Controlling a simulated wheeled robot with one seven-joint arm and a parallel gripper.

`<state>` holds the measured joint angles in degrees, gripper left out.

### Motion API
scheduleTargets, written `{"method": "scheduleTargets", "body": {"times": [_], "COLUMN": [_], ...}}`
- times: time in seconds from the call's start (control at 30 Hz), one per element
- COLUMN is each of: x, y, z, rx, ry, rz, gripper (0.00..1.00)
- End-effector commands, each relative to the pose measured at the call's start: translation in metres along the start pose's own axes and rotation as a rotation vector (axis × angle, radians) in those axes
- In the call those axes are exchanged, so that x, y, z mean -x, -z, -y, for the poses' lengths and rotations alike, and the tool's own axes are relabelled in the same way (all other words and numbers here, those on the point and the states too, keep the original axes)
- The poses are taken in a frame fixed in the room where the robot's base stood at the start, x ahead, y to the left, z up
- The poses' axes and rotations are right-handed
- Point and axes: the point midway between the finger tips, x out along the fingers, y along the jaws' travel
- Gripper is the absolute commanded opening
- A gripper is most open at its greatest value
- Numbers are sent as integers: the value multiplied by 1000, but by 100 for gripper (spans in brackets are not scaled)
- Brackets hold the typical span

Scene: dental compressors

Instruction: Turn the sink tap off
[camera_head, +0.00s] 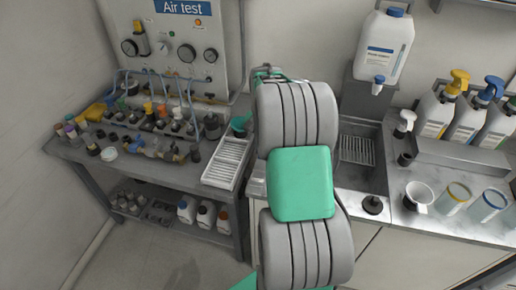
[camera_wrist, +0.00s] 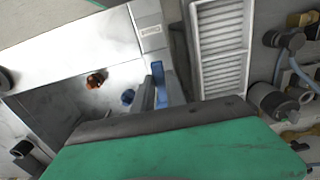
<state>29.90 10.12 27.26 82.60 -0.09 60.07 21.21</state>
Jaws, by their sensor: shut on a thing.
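In the wrist view, my gripper (camera_wrist: 162,92) reaches past its green body with its two grey fingers close together. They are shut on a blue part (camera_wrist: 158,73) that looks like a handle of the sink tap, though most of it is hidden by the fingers. In the head view, my arm covers the tap and my fingers. The sink basin (camera_head: 378,165) shows just right of my arm.
A white slatted tray (camera_head: 228,160) lies left of my arm; it also shows in the wrist view (camera_wrist: 221,48). A large white jug (camera_head: 385,50) stands behind the sink. Small fittings crowd the left bench.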

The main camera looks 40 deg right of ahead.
Motion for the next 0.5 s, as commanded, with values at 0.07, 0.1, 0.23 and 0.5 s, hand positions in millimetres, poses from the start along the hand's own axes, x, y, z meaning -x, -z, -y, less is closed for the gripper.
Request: {"method": "scheduleTargets", "body": {"times": [0.07, 0.1, 0.23, 0.5], "x": [1, 1, 1, 0], "y": [1, 1, 0, 0], "z": [0, 0, 0, 1], "rx": [-4, -3, -3, 1], "ry": [0, 0, 0, 0], "rz": [-2, -2, -2, -2], "gripper": [0, 0, 0, 38]}}
